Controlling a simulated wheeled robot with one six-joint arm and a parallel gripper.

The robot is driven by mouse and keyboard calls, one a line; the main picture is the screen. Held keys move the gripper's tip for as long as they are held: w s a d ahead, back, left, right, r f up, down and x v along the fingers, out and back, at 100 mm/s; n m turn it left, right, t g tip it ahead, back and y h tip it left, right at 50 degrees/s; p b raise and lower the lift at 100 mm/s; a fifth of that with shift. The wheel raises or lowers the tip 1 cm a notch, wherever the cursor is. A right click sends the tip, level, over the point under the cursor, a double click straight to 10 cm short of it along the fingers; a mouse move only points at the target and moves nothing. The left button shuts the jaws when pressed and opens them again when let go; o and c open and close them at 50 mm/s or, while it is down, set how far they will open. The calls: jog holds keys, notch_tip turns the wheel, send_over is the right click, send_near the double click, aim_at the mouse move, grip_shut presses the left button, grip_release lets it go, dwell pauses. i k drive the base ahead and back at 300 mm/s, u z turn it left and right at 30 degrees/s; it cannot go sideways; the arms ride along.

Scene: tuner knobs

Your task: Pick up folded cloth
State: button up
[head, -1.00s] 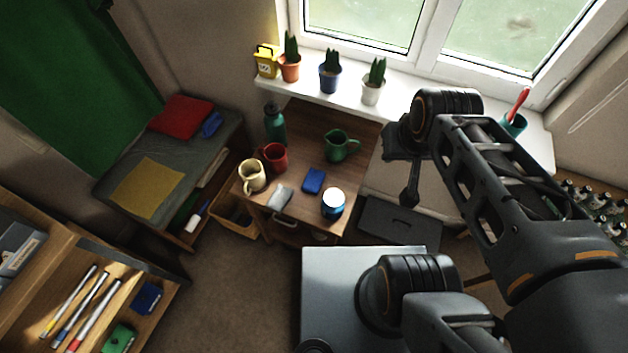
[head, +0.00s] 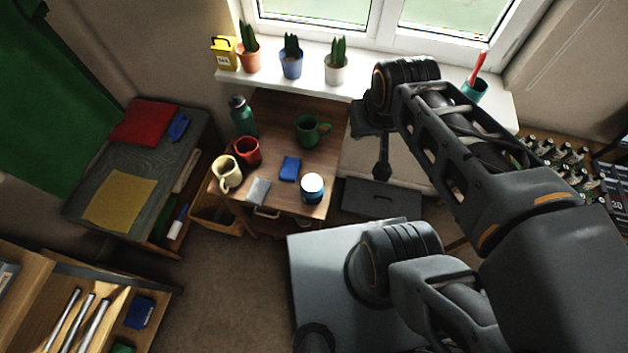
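Several items could be the folded cloth, and I cannot tell which one it is. A small blue block-like piece (head: 290,168) and a pale grey piece (head: 258,190) lie on the wooden side table (head: 270,115). On the grey-topped bench at left lie a red folded-looking piece (head: 145,122), a small blue piece (head: 179,127) and a flat yellow sheet (head: 120,200). My gripper (head: 382,172) hangs at the end of my arm, pointing down, right of the side table in the picture and apart from these items. It looks empty, but its fingers are too small and dark to read.
The side table also holds a green bottle (head: 242,116), red mug (head: 247,151), cream mug (head: 226,173), green mug (head: 311,130) and a blue-and-white container (head: 312,188). Potted plants (head: 336,66) line the windowsill. Open carpet (head: 225,290) lies in front of the side table.

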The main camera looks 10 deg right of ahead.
aim_at(290, 166)
jog(key=z, duration=0.1)
jog(key=k, duration=1.05)
jog(key=u, duration=1.1)
jog(key=i, duration=1.25)
jog(key=z, duration=0.75)
